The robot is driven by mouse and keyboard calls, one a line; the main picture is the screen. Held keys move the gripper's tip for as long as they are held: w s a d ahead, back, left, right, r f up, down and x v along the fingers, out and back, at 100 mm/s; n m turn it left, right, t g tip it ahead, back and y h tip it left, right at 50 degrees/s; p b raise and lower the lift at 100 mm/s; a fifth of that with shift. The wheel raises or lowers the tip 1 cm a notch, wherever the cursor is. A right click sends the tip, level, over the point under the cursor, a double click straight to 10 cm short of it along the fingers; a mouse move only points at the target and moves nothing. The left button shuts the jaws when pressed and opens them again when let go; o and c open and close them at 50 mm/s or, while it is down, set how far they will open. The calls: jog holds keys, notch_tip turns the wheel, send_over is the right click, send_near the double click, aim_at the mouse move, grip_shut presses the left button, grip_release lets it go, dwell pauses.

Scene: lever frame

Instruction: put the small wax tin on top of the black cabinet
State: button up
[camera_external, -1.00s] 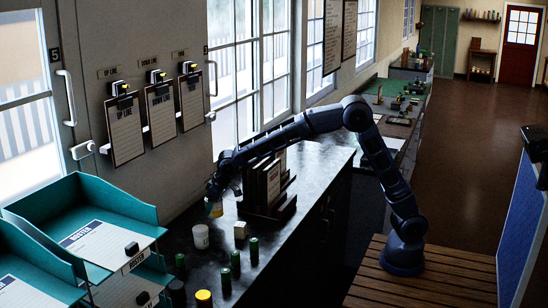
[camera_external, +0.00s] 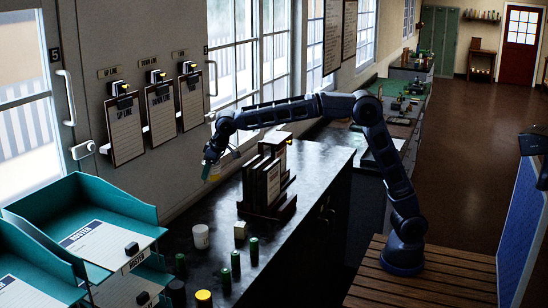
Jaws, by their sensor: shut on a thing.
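My gripper (camera_external: 207,168) is raised over the far left edge of the black cabinet, in front of the wall by the window. It is shut on a small pale-yellow thing (camera_external: 215,173), which looks like the wax tin; the fingers partly hide it and its label cannot be read. The tin hangs clear above the cabinet top. The black cabinet (camera_external: 318,165) is long, with a dark shiny top that is bare at its far right part.
A dark rack of upright boards (camera_external: 265,188) stands on the cabinet. Teal trays (camera_external: 95,205) are at left. Clipboards (camera_external: 160,115) hang on the wall.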

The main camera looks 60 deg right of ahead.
jog(key=r, duration=1.1)
jog(key=shift+w+d+r, duration=0.1)
jog(key=shift+d+r, duration=0.05)
jog(key=shift+d, duration=0.15)
jog(key=w+d+m+h, duration=0.3)
jog(key=d+m, duration=0.6)
jog(key=d, duration=2.8)
jog(key=s+d+m+g+h, duration=0.1)
jog(key=s+d+m, duration=0.35)
jog(key=d, duration=0.75)
jog(key=s+d+m+g+h, duration=0.1)
jog(key=s+d+m, duration=0.1)
jog(key=s+d, duration=0.7)
jog(key=s+d+m+g, duration=0.2)
jog(key=s+d+m, duration=0.15)
jog(key=d, duration=1.05)
jog(key=shift+n, duration=0.3)
jog(key=f, duration=3.1)
jog(key=shift+a+f, duration=0.1)
jog(key=shift+a, duration=0.25)
jog(key=shift+f, duration=0.15)
jog(key=o, duration=1.2)
